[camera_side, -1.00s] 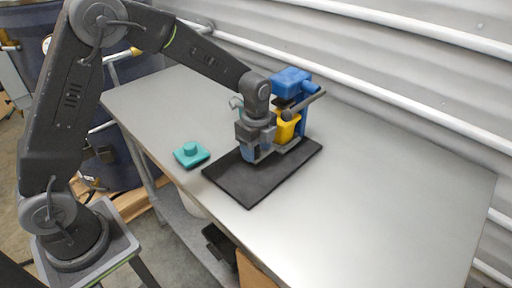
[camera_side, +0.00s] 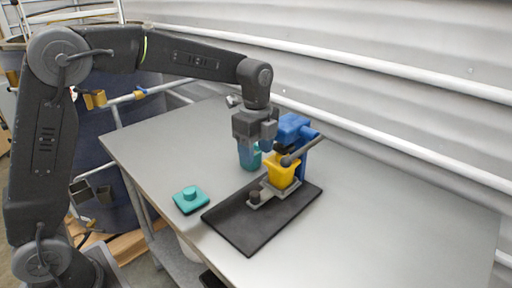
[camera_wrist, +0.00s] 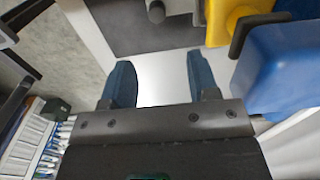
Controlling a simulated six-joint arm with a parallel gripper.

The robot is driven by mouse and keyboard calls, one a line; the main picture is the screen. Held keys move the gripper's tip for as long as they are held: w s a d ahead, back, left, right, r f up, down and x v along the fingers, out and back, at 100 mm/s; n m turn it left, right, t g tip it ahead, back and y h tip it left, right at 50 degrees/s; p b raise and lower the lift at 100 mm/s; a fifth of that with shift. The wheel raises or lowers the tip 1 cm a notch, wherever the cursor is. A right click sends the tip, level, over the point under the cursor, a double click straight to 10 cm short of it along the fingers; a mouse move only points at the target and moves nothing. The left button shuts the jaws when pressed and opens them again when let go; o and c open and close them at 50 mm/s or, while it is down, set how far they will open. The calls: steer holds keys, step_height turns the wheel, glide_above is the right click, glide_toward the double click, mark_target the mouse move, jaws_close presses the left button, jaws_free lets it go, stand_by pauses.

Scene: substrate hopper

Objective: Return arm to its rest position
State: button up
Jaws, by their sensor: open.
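My gripper (camera_side: 259,157) hangs from the arm above the grey table, beside the hopper stand and up from the black board. Its blue-teal fingers point down. In the wrist view, the gripper (camera_wrist: 160,65) has its two dark blue fingers spread wide with nothing between them. The yellow hopper (camera_side: 282,172) sits in the blue stand (camera_side: 297,130) with a dark lever. Both show at the upper right of the wrist view, the yellow hopper (camera_wrist: 228,18) and the blue stand (camera_wrist: 285,62). A small dark cup (camera_side: 254,197) stands on the grey base, apart from my fingers.
The black board (camera_side: 245,230) carries the hopper stand. The table (camera_side: 390,210) is bare to the right. White rails and a corrugated wall run behind.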

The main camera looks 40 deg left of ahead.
steer(key=shift+r, duration=0.3)
steer(key=s+a+r+n+t, duration=0.1)
steer(key=s+r+n, duration=0.2)
steer(key=s+n, duration=0.15)
steer(key=s+a+r+n+t, duration=0.1)
steer(key=s+r+n+t, duration=0.15)
steer(key=s, duration=0.35)
steer(key=s+a+f+n+t, duration=0.1)
steer(key=s+f+n+t, duration=0.1)
steer(key=s+n, duration=0.8)
steer(key=s, duration=0.3)
steer(key=shift+s+f+n, duration=0.15)
steer(key=shift+f+n, duration=0.05)
steer(key=shift+n, duration=0.2)
